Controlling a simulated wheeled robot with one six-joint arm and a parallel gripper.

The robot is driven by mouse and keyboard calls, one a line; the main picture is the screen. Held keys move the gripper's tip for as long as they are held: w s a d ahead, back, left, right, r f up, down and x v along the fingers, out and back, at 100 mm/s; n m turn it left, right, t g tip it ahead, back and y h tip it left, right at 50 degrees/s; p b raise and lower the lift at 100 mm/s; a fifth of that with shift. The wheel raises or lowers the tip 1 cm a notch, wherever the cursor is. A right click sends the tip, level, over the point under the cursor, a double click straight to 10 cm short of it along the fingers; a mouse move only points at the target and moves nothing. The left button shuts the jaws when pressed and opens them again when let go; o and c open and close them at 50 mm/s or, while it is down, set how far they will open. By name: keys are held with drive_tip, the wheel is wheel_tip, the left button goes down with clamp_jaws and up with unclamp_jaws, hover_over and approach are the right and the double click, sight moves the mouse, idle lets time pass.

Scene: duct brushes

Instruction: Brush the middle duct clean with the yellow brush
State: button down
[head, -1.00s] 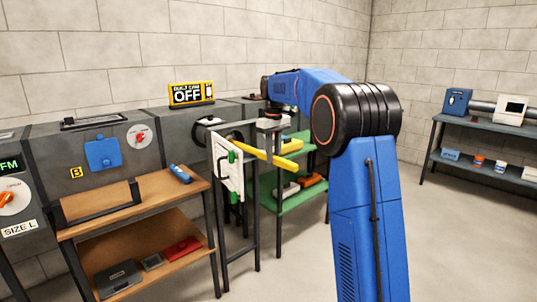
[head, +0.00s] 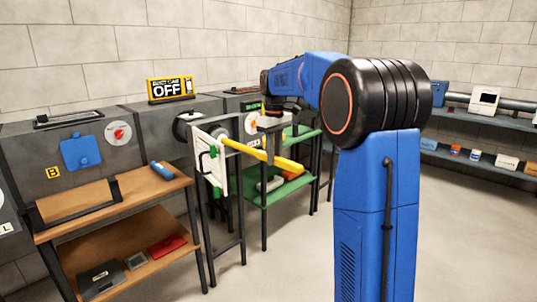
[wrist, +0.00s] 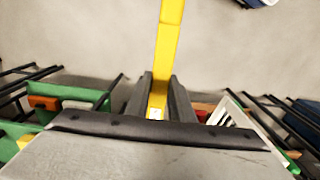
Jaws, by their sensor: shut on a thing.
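The yellow brush (head: 262,154) shows as a long yellow bar, tilted slightly down to the right in the head view. My gripper (head: 270,146) is shut on it near its middle. In the wrist view the yellow bar (wrist: 168,45) runs up from between the two dark fingers (wrist: 160,98). No bristles can be made out. The middle grey duct (head: 153,128) stands against the wall behind the rack, with a black round part on its front. The brush is in front of and to the right of this duct, apart from it.
A white rack panel (head: 213,165) on a dark stand is close to the brush's left end. A wooden shelf unit (head: 110,200) stands left and a green shelf (head: 285,185) behind. An OFF sign (head: 170,88) sits on the duct. Floor at right is clear.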

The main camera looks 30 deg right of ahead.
drive_tip(key=s+d, duration=0.5)
drive_tip(key=s, duration=0.9)
idle(0.4)
drive_tip(key=shift+f, duration=0.1)
idle(0.7)
